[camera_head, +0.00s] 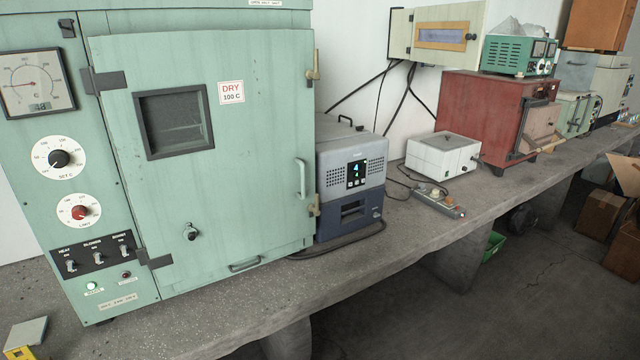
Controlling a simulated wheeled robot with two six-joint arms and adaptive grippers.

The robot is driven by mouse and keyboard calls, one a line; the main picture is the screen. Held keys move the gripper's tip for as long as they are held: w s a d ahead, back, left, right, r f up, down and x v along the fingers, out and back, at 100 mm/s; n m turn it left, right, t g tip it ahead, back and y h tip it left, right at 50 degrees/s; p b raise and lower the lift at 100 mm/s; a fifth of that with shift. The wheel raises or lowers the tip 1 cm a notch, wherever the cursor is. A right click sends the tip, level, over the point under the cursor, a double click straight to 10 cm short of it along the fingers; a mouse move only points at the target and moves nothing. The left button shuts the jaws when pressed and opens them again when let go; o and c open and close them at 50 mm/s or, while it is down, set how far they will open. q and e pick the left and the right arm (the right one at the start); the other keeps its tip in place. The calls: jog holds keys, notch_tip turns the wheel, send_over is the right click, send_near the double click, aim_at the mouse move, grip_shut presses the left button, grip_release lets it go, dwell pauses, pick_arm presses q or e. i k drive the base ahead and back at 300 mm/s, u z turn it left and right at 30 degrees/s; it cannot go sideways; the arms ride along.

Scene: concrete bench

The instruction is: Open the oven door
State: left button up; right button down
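A large pale green oven (34,209) stands on the left of the concrete bench. Its door (240,190) looks shut, with a small dark window (174,121) and a "DRY 100 C" label (231,93). A vertical handle (300,178) sits near the door's right edge, with brass-coloured latches (313,66) above and below it. A small dark knob (191,232) is low on the door. Hinges show on its left side. Neither of my grippers is in view.
A grey-blue device (350,180) stands close to the oven's right side. A white box (443,153), a power strip (438,200) and a red furnace (480,115) are farther right. The bench's front strip (290,290) is mostly clear. A yellow-grey object (25,338) lies at bottom left.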

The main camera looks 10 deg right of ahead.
aim_at(247, 189)
jog(key=z, duration=0.7)
jog(key=i, duration=0.6)
jog(key=z, duration=0.55)
